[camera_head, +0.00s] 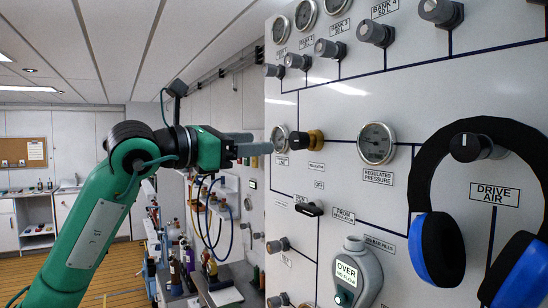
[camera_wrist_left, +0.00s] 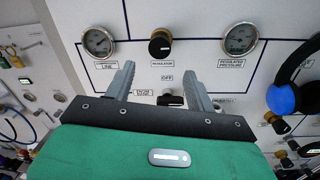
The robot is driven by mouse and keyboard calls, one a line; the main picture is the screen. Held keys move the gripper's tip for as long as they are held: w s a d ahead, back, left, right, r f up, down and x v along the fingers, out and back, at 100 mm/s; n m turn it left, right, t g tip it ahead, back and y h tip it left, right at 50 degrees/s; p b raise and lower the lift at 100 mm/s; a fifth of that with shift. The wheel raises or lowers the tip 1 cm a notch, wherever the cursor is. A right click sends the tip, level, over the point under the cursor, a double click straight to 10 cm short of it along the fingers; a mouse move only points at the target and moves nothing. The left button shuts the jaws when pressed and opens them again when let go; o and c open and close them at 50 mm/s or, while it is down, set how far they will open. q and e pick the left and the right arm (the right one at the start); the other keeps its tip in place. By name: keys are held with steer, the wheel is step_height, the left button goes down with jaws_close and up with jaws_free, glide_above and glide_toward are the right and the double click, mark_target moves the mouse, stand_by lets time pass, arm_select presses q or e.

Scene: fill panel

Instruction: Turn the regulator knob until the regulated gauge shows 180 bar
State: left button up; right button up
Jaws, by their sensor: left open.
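The regulator knob (camera_head: 308,140) is a brass and black knob on the white panel, above its REGULATOR label. It also shows in the wrist view (camera_wrist_left: 160,44), above and between my fingers. The regulated pressure gauge (camera_head: 377,143) is a round white dial to the right of the knob, and it also shows in the wrist view (camera_wrist_left: 240,39). Its reading is too small to tell. My left gripper (camera_head: 262,145) is open and empty, pointing at the panel to the left of the knob and apart from it. It also shows in the wrist view (camera_wrist_left: 162,72). My right gripper is not in view.
A line gauge (camera_head: 280,138) sits left of the knob. A black valve handle (camera_head: 309,209) is below it. Blue and black ear defenders (camera_head: 436,249) hang at the right. A grey OVER FLOW device (camera_head: 357,272) is on the lower panel. Bottles (camera_head: 174,272) stand on a bench behind.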

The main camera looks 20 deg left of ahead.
arm_select(q)
steer(key=v, duration=0.2)
steer(key=shift+s+a+b, duration=0.15)
steer(key=shift+s+b, duration=0.15)
steer(key=shift+b, duration=0.05)
stand_by(1.4)
steer(key=shift+w, duration=0.1)
stand_by(0.8)
